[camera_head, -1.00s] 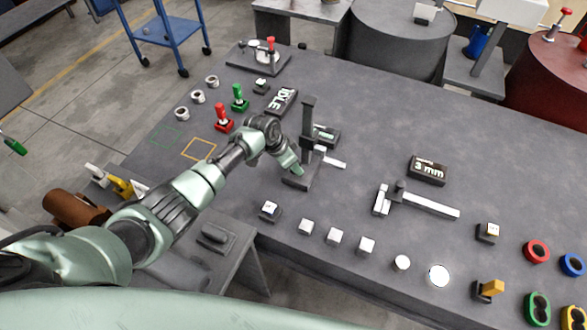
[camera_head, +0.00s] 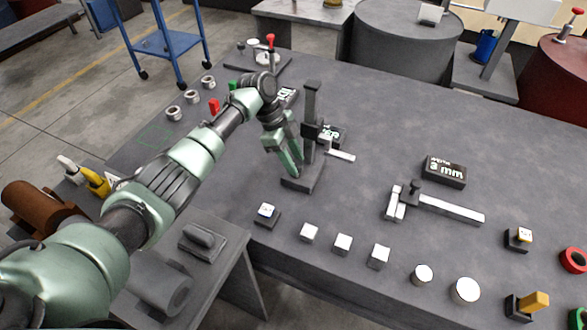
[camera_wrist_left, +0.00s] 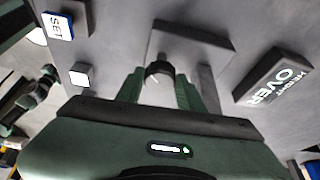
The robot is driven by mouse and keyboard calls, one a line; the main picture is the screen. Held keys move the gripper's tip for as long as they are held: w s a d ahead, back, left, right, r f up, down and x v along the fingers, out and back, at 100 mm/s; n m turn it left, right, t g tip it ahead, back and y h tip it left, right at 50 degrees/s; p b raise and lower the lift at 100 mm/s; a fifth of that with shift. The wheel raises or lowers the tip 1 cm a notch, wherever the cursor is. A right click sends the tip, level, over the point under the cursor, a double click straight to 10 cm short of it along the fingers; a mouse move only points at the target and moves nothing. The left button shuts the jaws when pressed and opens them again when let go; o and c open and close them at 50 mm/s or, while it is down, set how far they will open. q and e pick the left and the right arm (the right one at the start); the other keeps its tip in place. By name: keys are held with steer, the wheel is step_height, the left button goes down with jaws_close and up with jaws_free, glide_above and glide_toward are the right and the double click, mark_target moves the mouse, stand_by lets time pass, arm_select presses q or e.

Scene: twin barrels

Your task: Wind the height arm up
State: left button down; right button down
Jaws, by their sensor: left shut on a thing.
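The height gauge stands on the grey bench, with a dark upright column (camera_head: 311,108) on a flat base (camera_head: 303,181). Its pale height arm (camera_head: 340,155) sticks out to the right from a dark slider partway up the column. My left gripper (camera_head: 293,166) is at the left side of the column, fingers pointing down. In the left wrist view, its fingers (camera_wrist_left: 160,88) are shut on a dark round knob (camera_wrist_left: 158,69) of the gauge. A height display (camera_wrist_left: 274,78) there reads OVER; the column partly hides it in the head view. My right gripper is not in view.
A sliding gauge (camera_head: 440,207) and its mm display (camera_head: 444,171) lie to the right. A button block marked SET (camera_head: 266,212) and several white blocks line the front edge. Rings (camera_head: 190,97) stand at the left behind my arm. Bench between the gauges is clear.

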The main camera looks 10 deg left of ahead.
arm_select(q)
steer(key=shift+m+g+b, duration=0.4)
steer(key=shift+m+b, duration=0.5)
steer(key=shift+b, duration=0.2)
steer(key=c, duration=1.2)
jaws_free()
steer(key=shift+o, duration=0.2)
steer(key=shift+w, duration=0.1)
steer(key=b+v, duration=0.1)
steer(key=v, duration=0.6)
steer(key=shift+r, duration=0.35)
steer(key=shift+a, duration=0.1)
